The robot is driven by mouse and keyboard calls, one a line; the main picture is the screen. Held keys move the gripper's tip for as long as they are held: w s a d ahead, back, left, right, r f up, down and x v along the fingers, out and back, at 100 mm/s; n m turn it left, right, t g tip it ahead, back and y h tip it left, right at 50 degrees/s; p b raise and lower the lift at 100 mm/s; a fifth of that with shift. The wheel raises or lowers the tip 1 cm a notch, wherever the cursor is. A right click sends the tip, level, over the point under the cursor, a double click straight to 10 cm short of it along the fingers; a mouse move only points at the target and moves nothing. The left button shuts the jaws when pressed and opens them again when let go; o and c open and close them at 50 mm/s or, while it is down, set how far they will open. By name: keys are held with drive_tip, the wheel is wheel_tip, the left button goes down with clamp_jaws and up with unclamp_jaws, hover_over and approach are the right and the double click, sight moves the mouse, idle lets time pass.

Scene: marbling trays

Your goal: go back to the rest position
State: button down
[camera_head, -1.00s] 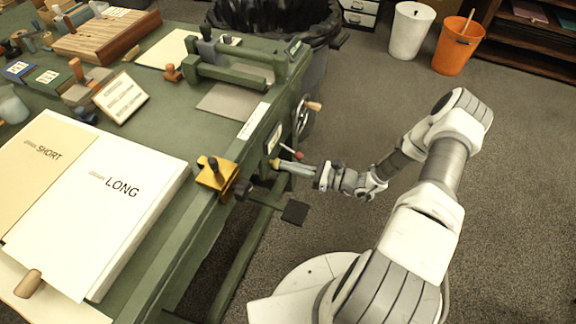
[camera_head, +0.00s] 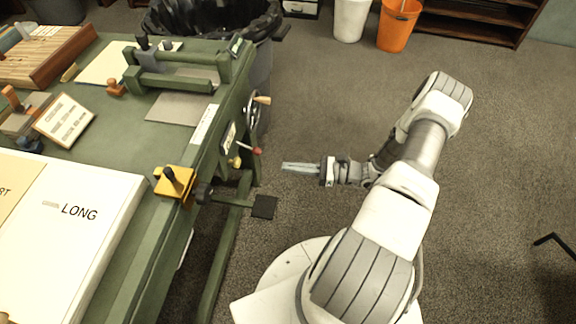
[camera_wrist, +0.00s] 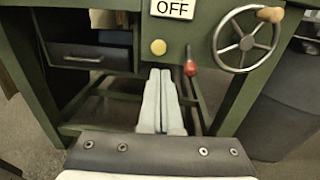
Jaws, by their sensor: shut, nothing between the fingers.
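My gripper (camera_head: 300,167) is at the end of my arm, over the carpet to the right of the green bench (camera_head: 205,235), apart from it. Its fingers are shut with nothing between them. In the wrist view my gripper (camera_wrist: 162,75) shows two pale fingers side by side, pointing at the bench front. That front has a yellow knob (camera_wrist: 158,47), a red-tipped lever (camera_wrist: 190,65), an OFF sign (camera_wrist: 173,9) and a handwheel (camera_wrist: 245,40).
A yellow block with a black knob (camera_head: 174,182) sits on the bench edge, above a black pedal (camera_head: 264,207). A lined black bin (camera_head: 262,85), a white bucket (camera_head: 350,18) and an orange bucket (camera_head: 398,25) stand behind. The carpet at right is mostly clear.

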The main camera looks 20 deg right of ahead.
idle(0.3)
drive_tip(key=s+a+r+n+g+h, duration=0.1)
drive_tip(key=a+r+n+g+h, duration=0.2)
drive_tip(key=r+n+g, duration=0.5)
drive_tip(key=s+a+r+n+g+h, duration=0.25)
drive_tip(key=r+n, duration=0.35)
drive_tip(key=r, duration=0.7)
drive_tip(key=s+a+r+n+t+h, duration=0.25)
drive_tip(key=s+r+n+h, duration=0.3)
drive_tip(key=r, duration=0.35)
drive_tip(key=s+a+r+n+t+h, duration=0.1)
drive_tip(key=s+r+n+t+h, duration=0.35)
drive_tip(key=s+r, duration=0.35)
wheel_tip(320, 180, up, 17)
drive_tip(key=w+p, duration=0.1)
drive_tip(key=p, duration=1.5)
drive_tip(key=shift+w, duration=0.15)
drive_tip(key=shift+a+y, duration=0.1)
drive_tip(key=shift+y, duration=0.15)
idle(1.2)
